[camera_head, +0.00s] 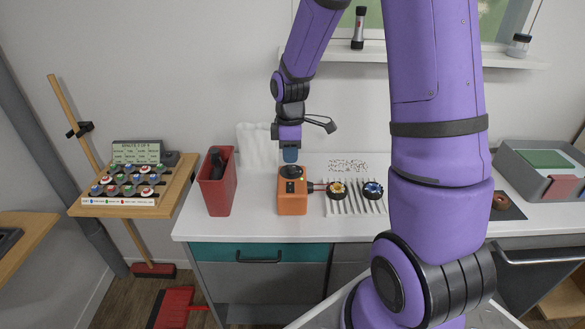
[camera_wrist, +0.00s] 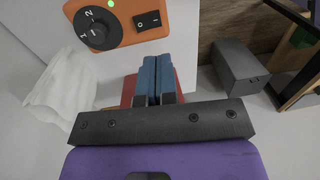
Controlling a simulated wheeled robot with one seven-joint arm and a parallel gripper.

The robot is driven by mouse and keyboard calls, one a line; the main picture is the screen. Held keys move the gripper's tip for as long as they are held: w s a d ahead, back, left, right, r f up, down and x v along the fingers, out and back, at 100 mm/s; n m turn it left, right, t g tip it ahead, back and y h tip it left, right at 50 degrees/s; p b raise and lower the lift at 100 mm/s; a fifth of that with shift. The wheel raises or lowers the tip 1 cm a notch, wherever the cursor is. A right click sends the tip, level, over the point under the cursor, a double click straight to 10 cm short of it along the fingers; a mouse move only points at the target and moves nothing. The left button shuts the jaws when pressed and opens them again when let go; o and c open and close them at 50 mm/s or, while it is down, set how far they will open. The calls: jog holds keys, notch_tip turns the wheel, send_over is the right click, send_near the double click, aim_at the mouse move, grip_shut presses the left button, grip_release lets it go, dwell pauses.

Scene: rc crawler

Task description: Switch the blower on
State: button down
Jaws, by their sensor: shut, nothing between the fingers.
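The orange box (camera_head: 293,197), which I take to be the blower, stands on the white counter. In the wrist view its orange panel (camera_wrist: 150,38) carries a round black dial (camera_wrist: 98,28) marked 1 and 2, a black rocker switch (camera_wrist: 148,20) marked 0 and 1, and a lit green light (camera_wrist: 111,3). The green light also shows in the head view. My gripper (camera_head: 290,160) is shut and empty just above the box. Its blue fingertips (camera_wrist: 157,60) point at the panel near the rocker switch, apparently apart from it. I cannot tell which side of the rocker is pressed.
A red bin (camera_head: 217,188) stands close to the left of the box. Red leads run right toward wheel-like parts (camera_head: 337,189) on a slotted rack (camera_head: 352,208). White crumpled material (camera_head: 256,147) stands behind. A grey crate (camera_head: 535,172) is at the far right.

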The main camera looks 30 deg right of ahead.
jog(key=shift+s+a+r, duration=0.1)
jog(key=shift+s+r, duration=0.05)
jog(key=shift+r, duration=1.1)
jog(key=shift+s+a+r, duration=0.1)
jog(key=shift+r, duration=1.1)
jog(key=s+a+r+m+t+h, duration=0.1)
jog(key=s+a+r+m, duration=0.1)
jog(key=s+r, duration=0.3)
jog(key=s+a+r+m+t, duration=0.2)
jog(key=s+r+m, duration=0.1)
jog(key=r, duration=0.5)
jog(key=s+a+r+m+t, duration=0.1)
jog(key=s+r+m, duration=0.2)
jog(key=s, duration=0.4)
jog(key=s+a+r+m+t, duration=0.1)
jog(key=s+r+m+t, duration=0.1)
jog(key=s, duration=0.5)
jog(key=shift+r+m, duration=0.6)
jog(key=shift+r, duration=0.15)
